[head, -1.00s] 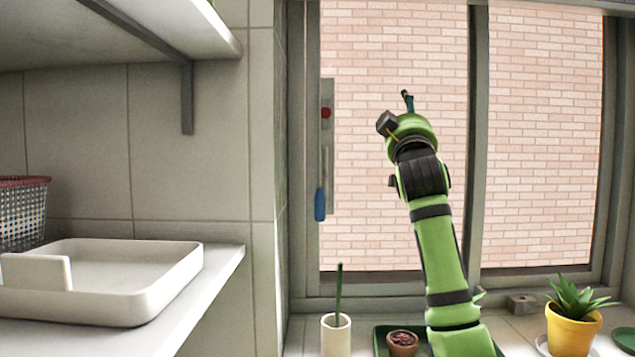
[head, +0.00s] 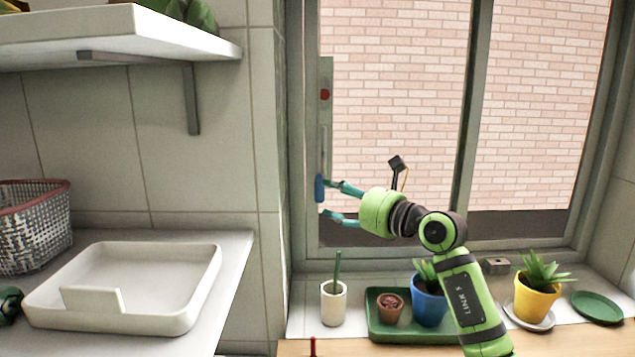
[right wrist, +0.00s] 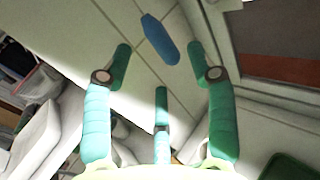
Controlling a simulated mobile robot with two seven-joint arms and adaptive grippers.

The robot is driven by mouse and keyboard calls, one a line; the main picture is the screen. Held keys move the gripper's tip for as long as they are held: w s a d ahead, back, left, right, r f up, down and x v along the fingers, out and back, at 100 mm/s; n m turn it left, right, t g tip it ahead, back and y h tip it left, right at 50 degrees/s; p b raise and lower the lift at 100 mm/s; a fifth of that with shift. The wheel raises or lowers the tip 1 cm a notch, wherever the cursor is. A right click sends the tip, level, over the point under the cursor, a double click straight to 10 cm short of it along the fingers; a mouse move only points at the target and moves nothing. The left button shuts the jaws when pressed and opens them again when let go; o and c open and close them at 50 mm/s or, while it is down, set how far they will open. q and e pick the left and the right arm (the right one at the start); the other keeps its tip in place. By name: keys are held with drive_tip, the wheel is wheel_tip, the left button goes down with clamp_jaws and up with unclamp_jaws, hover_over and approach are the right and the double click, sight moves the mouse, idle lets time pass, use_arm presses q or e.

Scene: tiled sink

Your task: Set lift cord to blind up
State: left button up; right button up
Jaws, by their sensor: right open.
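The lift cord shows as a thin pale line with a blue handle (head: 319,188) at its lower end, hanging before a grey strip (head: 326,130) on the window's left side. The strip carries a red mark (head: 325,95) near its top. My right gripper (head: 326,199) is open, its teal fingers pointing left at the handle. In the right wrist view the blue handle (right wrist: 160,40) lies beyond and between the spread fingertips (right wrist: 160,55), and nothing is held. Whether a finger touches the handle I cannot tell. My left gripper is not in view.
On the sill stand a white cup (head: 333,303), a green tray (head: 380,330) with a terracotta pot (head: 391,308) and a blue pot (head: 428,303), and a yellow pot (head: 537,301). A white shelf (head: 130,38) juts out upper left. A white tray (head: 190,322) sits on the left counter.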

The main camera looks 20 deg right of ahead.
sight(321, 192)
drive_tip(key=p+x, duration=0.2)
drive_tip(key=x, duration=0.3)
drive_tip(key=shift+w+a+r, duration=0.1)
drive_tip(key=shift+a+r, duration=0.05)
drive_tip(key=shift+r, duration=0.05)
drive_tip(key=shift+w+a+f+p, duration=0.1)
drive_tip(key=shift+w+a+p, duration=0.1)
drive_tip(key=shift+w+p, duration=0.15)
clamp_jaws()
